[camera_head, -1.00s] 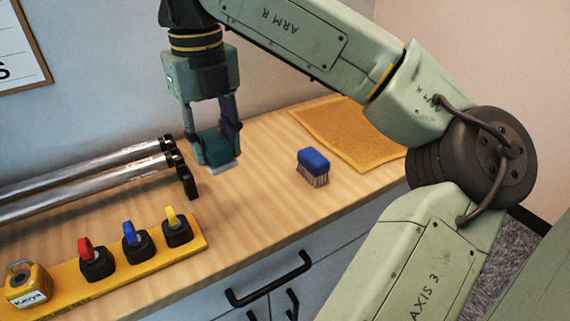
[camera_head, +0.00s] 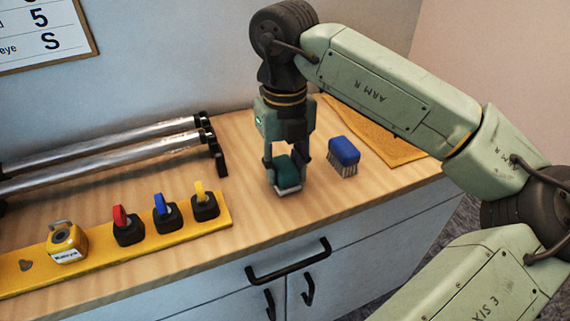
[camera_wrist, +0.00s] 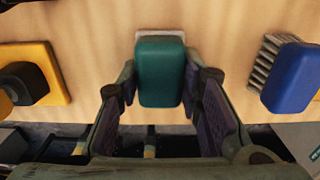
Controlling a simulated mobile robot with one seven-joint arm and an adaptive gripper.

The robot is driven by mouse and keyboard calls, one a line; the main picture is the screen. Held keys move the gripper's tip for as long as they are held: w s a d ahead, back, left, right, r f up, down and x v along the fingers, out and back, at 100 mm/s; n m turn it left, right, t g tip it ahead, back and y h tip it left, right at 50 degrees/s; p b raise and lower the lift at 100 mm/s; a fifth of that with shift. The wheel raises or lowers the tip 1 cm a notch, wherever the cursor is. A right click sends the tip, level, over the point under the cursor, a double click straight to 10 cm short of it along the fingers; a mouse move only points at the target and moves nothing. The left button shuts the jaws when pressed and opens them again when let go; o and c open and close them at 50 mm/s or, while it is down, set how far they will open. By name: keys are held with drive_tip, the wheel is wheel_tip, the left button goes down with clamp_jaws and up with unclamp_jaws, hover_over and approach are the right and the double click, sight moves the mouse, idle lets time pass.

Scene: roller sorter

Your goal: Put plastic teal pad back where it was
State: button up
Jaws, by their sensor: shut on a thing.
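The teal pad (camera_head: 287,172) has a teal body with a pale layer along its underside. My gripper (camera_head: 287,165) is shut on it, with one finger on each side, and points down at the wooden counter. In the head view the pad is at or just above the counter top, left of the blue brush; I cannot tell if it touches the wood. In the wrist view the pad (camera_wrist: 160,72) sits between the two fingers (camera_wrist: 160,90), its pale edge showing at the top.
A blue brush (camera_head: 344,153) stands close to the right of my gripper, with an orange mat (camera_head: 375,140) behind it. Metal rollers (camera_head: 110,155) lie at the left. A yellow board (camera_head: 100,255) with red, blue and yellow keys and a yellow padlock (camera_head: 66,242) runs along the front left.

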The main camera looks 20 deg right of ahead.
sight(285, 165)
drive_tip(key=shift+f, duration=0.15)
drive_tip(key=o, duration=0.6)
drive_tip(key=shift+c, duration=0.2)
drive_tip(key=o, duration=0.5)
wheel_tip(285, 165, up, 12)
drive_tip(key=shift+r+b, duration=0.15)
drive_tip(key=shift+b, duration=0.3)
